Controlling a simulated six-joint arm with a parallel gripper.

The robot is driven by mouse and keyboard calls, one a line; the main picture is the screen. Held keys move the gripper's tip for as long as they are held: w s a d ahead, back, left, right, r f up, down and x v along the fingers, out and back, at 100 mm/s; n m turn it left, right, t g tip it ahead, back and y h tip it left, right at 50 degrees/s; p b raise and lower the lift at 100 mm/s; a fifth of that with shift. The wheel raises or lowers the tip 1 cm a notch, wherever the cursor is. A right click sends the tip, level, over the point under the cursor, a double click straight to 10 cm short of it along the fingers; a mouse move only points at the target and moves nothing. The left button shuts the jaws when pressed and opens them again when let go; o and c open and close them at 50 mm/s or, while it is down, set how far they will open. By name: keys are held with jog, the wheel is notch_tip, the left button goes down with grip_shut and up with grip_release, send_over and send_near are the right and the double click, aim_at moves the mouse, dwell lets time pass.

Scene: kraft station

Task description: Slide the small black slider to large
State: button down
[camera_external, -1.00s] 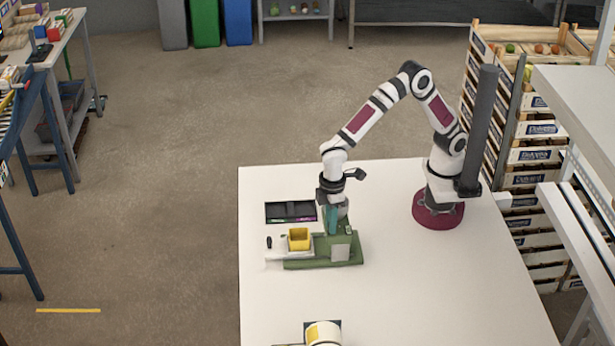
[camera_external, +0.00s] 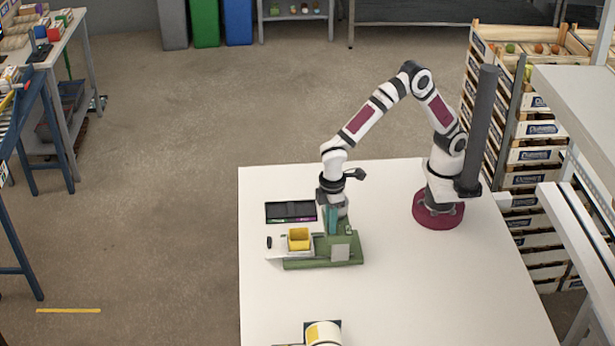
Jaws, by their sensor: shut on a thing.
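A green machine (camera_external: 316,264) with a white plate stands on the white table. My gripper (camera_external: 333,229) reaches down over the machine, just right of the cup. It is shut on a small part at the machine's top, and the fingers and wrist hide that part. I cannot make out the small black slider for certain. A small black oblong piece (camera_external: 269,242) shows at the plate's left end, apart from my gripper. No size marking can be read.
A dark tray (camera_external: 287,220) lies behind the cup, close to my gripper. A white and yellow round object (camera_external: 322,334) stands at the table's front edge. The table (camera_external: 420,290) is clear at the right front. Stacked crates (camera_external: 531,155) stand beyond its right edge.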

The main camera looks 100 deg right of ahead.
aim_at(343, 231)
jog(key=shift+s, duration=1.7)
jog(key=c, duration=0.8)
grip_release()
jog(key=shift+c, duration=0.2)
notch_tip(343, 231, up, 16)
jog(key=shift+f, duration=0.1)
